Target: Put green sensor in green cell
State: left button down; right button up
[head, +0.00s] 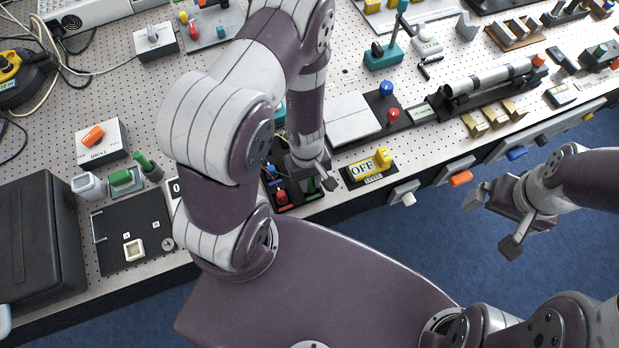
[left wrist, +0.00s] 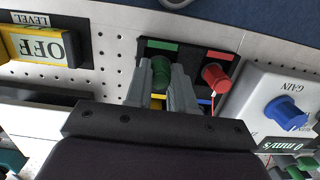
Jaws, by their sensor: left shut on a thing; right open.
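The green sensor (left wrist: 161,72) is held between the fingers of my left gripper (left wrist: 165,85) in the left wrist view. It is over the black tray (left wrist: 190,50), close to the tray's green-marked cell (left wrist: 162,46). I cannot tell whether its lower end is inside that cell. A red sensor (left wrist: 214,76) with a red wire stands beside it, near the red mark (left wrist: 219,56). In the head view, my left gripper (head: 322,186) is low over the tray (head: 297,190), and my arm hides part of it. My right gripper (head: 493,221) is open and empty, off the table's front edge.
A yellow OFF block (head: 366,166) stands right of the tray in the head view. A box with a blue knob (left wrist: 287,113) is close to the tray in the left wrist view. A black case (head: 40,240) and a black panel (head: 130,230) are at the left.

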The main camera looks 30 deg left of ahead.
pick_arm(q)
jog(key=shift+f+b, duration=0.4)
jog(key=c, duration=0.9)
grip_release()
jog(key=shift+r, duration=0.15)
jog(key=r+p, duration=0.2)
jog(key=r, duration=0.2)
jog(key=r+p, duration=0.2)
jog(key=r, duration=0.2)
jog(key=w+a+r+p, duration=0.1)
jog(key=r+p, duration=0.1)
jog(key=r, duration=0.2)
jog(key=shift+r, duration=0.15)
